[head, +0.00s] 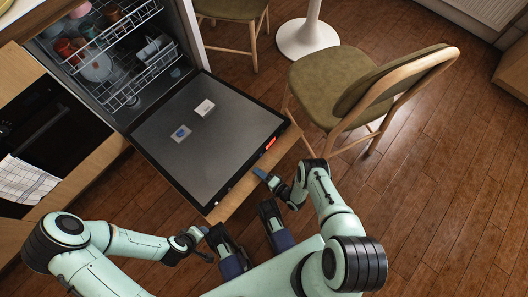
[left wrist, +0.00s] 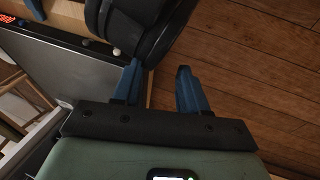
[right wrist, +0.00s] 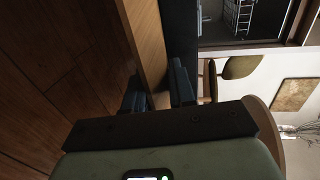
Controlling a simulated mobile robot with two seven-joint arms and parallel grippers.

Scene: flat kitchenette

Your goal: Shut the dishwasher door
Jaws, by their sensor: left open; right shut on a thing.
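The dishwasher door (head: 215,145) is folded down and open, with its dark inner face up and a wooden front panel along its outer edge. My right gripper (head: 264,178) is at the right part of that edge. In the right wrist view its fingers (right wrist: 157,90) straddle the wooden panel (right wrist: 146,40) and are shut on the door. My left gripper (head: 206,243) is open near the door's left outer corner. In the left wrist view its fingers (left wrist: 160,88) are apart with nothing between them, close to the door (left wrist: 75,65).
Upper and lower racks (head: 130,80) hold dishes inside the dishwasher. A green chair (head: 335,85) stands close to the right of the door. An oven (head: 45,135) with a checked towel (head: 25,180) is on the left. Wooden floor lies open at the right.

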